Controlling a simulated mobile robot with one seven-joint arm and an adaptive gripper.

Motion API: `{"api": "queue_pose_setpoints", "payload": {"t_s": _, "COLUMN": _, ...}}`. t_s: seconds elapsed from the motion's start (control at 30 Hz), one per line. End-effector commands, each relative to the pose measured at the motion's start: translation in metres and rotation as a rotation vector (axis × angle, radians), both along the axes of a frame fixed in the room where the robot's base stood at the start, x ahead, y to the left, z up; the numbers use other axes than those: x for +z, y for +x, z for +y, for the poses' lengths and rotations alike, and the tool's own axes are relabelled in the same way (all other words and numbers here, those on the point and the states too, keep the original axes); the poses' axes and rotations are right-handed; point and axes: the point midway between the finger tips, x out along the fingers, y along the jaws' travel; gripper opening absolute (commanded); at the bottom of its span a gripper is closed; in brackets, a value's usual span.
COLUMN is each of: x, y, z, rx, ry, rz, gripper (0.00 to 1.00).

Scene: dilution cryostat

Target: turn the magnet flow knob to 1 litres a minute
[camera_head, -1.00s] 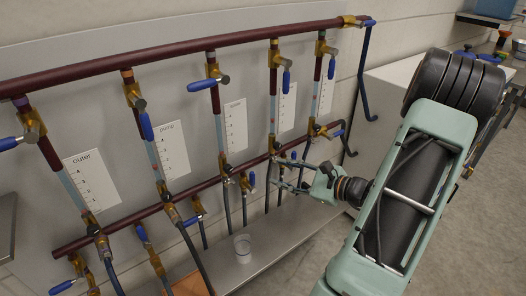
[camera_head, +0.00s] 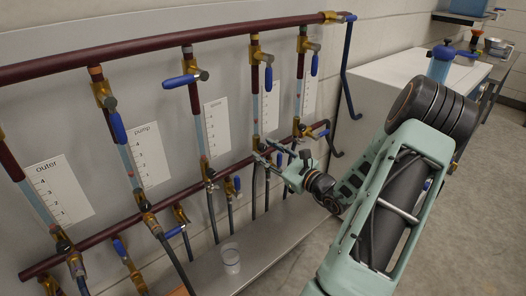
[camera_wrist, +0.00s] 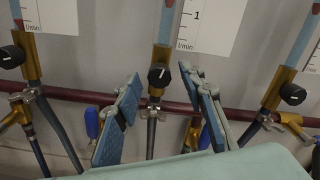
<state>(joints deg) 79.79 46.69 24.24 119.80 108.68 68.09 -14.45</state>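The flow panel (camera_head: 120,62) carries several upright flow tubes with scale cards. I read "outer" and "pump" on the two left cards; the cards farther right are too small to read, so I cannot tell which is magnet. In the wrist view a black knob (camera_wrist: 158,75) with a white pointer line, pointing about up, sits on a brass block below a tube. A card marked 1 l/min (camera_wrist: 207,22) is right of that tube. My gripper (camera_head: 272,152) is open at the fourth column; in the wrist view its fingers (camera_wrist: 162,78) stand either side of the knob, apart from it.
Similar black knobs sit left (camera_wrist: 12,56) and right (camera_wrist: 292,93) in the wrist view. A dark red pipe (camera_wrist: 95,97) and blue-handled valves (camera_wrist: 92,122) lie below the knob. A clear cup (camera_head: 230,258) stands on the ledge. Floor at right is open.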

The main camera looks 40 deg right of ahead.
Motion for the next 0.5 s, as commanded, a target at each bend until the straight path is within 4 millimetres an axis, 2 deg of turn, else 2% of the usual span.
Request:
{"api": "queue_pose_setpoints", "payload": {"t_s": 0.2, "x": 0.0, "y": 0.016, "z": 0.001, "rx": 0.0, "ry": 0.0, "rz": 0.0, "gripper": 0.37}}
{"api": "queue_pose_setpoints", "payload": {"t_s": 0.47, "x": 0.0, "y": 0.017, "z": 0.001, "rx": 0.0, "ry": 0.0, "rz": 0.001, "gripper": 0.37}}
{"api": "queue_pose_setpoints", "payload": {"t_s": 0.5, "x": 0.0, "y": 0.017, "z": 0.001, "rx": 0.0, "ry": 0.0, "rz": 0.0, "gripper": 0.34}}
